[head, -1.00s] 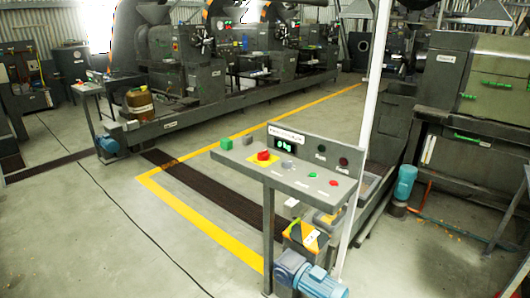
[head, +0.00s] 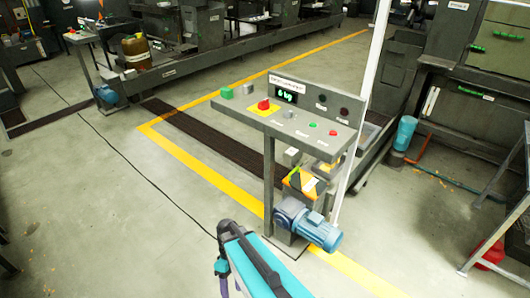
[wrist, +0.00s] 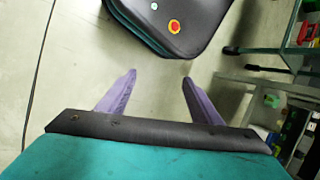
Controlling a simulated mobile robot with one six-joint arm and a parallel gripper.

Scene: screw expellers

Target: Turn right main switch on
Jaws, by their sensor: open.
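A red main switch knob on a yellow plate (head: 264,108) sits on the sloped top of the grey control panel (head: 315,138) in the middle of the head view. A lit green display (head: 286,92) stands behind it. My arm comes in at the bottom of the head view, well in front of the panel. In the wrist view my gripper (wrist: 159,78) has its two purple fingers apart with nothing between them. It is not touching the switch.
Green (head: 312,124) and red (head: 333,132) buttons sit farther right on the panel. A blue motor (head: 318,232) stands under it. A white post rises at its right side. A second panel (head: 88,34) stands at the far left. The floor left of the yellow line is mostly clear.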

